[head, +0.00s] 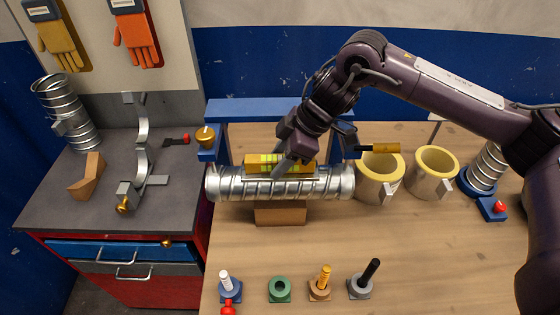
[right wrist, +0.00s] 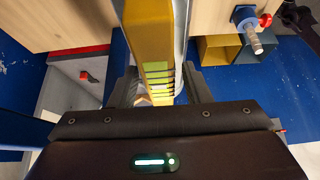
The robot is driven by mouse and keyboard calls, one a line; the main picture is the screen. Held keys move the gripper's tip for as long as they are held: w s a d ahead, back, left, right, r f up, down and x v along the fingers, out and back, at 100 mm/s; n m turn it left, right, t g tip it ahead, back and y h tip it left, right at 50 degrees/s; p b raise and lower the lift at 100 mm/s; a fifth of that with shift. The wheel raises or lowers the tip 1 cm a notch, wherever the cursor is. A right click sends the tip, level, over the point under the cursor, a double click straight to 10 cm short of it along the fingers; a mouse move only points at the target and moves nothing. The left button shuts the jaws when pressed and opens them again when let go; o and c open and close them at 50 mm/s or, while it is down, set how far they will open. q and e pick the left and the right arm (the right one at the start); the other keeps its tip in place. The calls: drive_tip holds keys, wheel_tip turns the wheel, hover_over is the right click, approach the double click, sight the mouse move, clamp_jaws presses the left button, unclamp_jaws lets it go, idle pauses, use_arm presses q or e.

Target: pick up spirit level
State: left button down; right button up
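The yellow spirit level (head: 258,160) lies lengthwise on top of the silver spiral duct (head: 225,185) at the middle of the bench. My right gripper (head: 290,160) reaches down over the level from above. In the right wrist view the level (right wrist: 152,45) runs between the two fingers of the gripper (right wrist: 160,92). The fingers stand apart on either side of it, and a narrow gap seems to show beside it, so the gripper looks open. The arm and fingers hide part of the level's middle in the head view. My left gripper is not in view.
Blue supports (head: 209,155) stand at the duct's back, with a wooden block (head: 280,214) under it. Two yellow-rimmed cylinders (head: 380,180) stand right of it. Several small posted bases (head: 280,289) line the front. The bench between them is clear.

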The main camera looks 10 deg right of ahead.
drive_tip(key=shift+w, duration=0.1)
clamp_jaws()
drive_tip(key=shift+r, duration=0.1)
